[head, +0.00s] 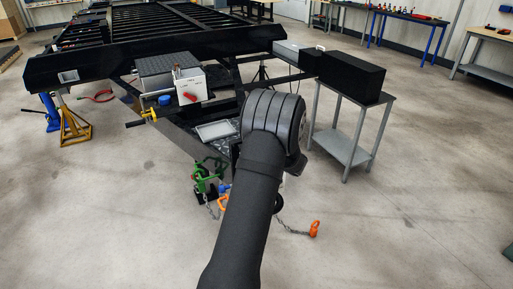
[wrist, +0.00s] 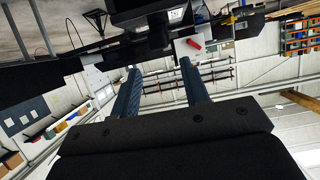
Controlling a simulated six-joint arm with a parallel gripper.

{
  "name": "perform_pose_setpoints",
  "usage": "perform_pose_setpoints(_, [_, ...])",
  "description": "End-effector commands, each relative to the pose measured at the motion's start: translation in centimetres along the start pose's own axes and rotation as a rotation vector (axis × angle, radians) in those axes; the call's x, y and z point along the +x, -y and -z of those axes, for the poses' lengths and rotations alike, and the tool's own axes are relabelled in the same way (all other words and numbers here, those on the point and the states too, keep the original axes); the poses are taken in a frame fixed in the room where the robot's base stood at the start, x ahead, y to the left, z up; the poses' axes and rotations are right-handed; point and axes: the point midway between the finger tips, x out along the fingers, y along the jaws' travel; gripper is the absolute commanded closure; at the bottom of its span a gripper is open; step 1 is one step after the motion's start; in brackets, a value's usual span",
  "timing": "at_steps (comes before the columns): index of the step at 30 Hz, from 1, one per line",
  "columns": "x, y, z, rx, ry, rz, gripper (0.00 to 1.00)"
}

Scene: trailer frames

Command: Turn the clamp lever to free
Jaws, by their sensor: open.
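I cannot tell for certain which part is the clamp lever. In the head view a small yellow fitting with a black handle (head: 150,114) sticks out at the left of the trailer drawbar, below a white box (head: 188,86) with a red handle (head: 190,96). The red handle also shows in the wrist view (wrist: 194,44), beyond my right fingertip. My gripper (wrist: 160,66) is open, its two dark fingers well apart with nothing between them. In the head view my own arm hides it. Its fingers look apart from the box.
The black trailer frame (head: 200,42) fills the back. A green coupling (head: 204,178) and an orange hook on a chain (head: 314,228) are low in front. A grey stand (head: 345,150) with a black box (head: 350,76) is right. A yellow jack stand (head: 74,128) is left.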

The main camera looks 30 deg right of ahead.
Motion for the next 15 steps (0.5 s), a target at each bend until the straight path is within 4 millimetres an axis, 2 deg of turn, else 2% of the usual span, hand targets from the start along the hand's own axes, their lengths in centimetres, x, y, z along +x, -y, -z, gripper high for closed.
perform_pose_setpoints(1, [1.3,0.1,-0.1,0.000,0.001,0.003,0.58])
perform_pose_setpoints(6, [4.8,0.1,-0.1,-0.001,0.001,0.002,0.58])
perform_pose_setpoints(10, [6.7,0.0,-0.1,-0.001,0.001,0.000,0.58])
perform_pose_setpoints(15, [8.1,0.1,0.0,0.000,0.000,0.000,0.58])
